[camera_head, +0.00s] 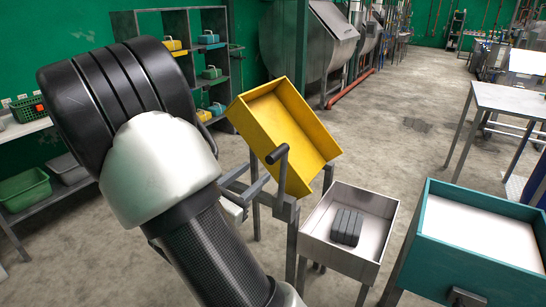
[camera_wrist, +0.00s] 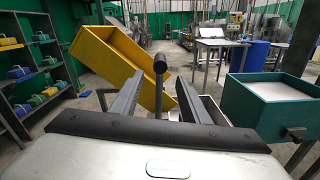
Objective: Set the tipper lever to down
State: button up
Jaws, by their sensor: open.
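The tipper is a yellow tray (camera_head: 290,130), steeply tilted on a grey metal stand. Its lever (camera_head: 283,178) is a grey bar standing about upright, with a black grip at the top. In the wrist view the lever's black grip (camera_wrist: 160,63) shows end-on, with the bar below it. My gripper (camera_wrist: 159,78) is open, with one finger on each side of the lever bar. I cannot tell whether either finger touches it. In the head view my arm hides most of the gripper.
A grey metal tray (camera_head: 325,246) holding a dark ribbed block (camera_head: 346,227) stands right of the tipper. A teal bin (camera_head: 472,272) with white contents is further right. Shelves with coloured containers (camera_head: 211,73) stand behind left. Open floor lies behind the bins.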

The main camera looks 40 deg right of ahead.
aim_at(277, 155)
jog(key=x, duration=1.2)
jog(key=shift+d+b, duration=0.25)
jog(key=shift+b, duration=0.05)
grip_shut()
